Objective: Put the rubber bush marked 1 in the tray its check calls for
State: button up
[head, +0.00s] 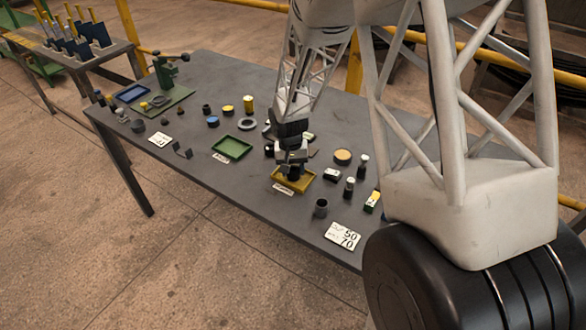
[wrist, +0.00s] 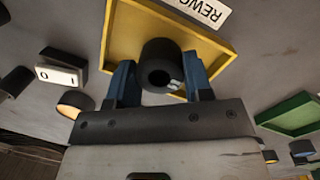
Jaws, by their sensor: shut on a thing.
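My gripper (head: 292,172) is over the yellow tray (head: 307,184) on the dark table in the head view. In the wrist view my gripper (wrist: 162,85) has its two blue fingers on either side of a black rubber bush (wrist: 158,56) with a hole through it. A small white mark shows on the bush, too small to read. The bush is over the yellow tray (wrist: 122,52), whose label (wrist: 205,10) reads "REWO", the rest cut off. I cannot tell whether the bush touches the tray floor. A green tray (head: 232,148) lies to the left; it also shows in the wrist view (wrist: 290,117).
A blue tray (head: 131,93) lies at the far left end. A card with 50 and 70 (head: 343,236) lies near the front edge, beside a dark cup (head: 321,207). A white-topped block (wrist: 62,73) and small round parts stand close around the yellow tray.

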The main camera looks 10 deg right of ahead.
aim_at(291, 170)
jog(key=o, duration=0.9)
jog(key=shift+f, duration=0.1)
jog(key=shift+o, duration=0.2)
notch_tip(291, 170, up, 12)
jog(key=w, duration=0.1)
jog(key=shift+w+a, duration=0.2)
jog(key=shift+a, duration=0.15)
jog(key=s+d+r+n+t, duration=0.1)
jog(key=s+d+r+t, duration=0.15)
jog(key=s+r, duration=1.3)
jog(key=s, duration=0.8)
jog(key=s+d+r+n+t, duration=0.1)
jog(key=s+r, duration=0.1)
jog(key=s, duration=0.8)
jog(key=shift+d, duration=0.25)
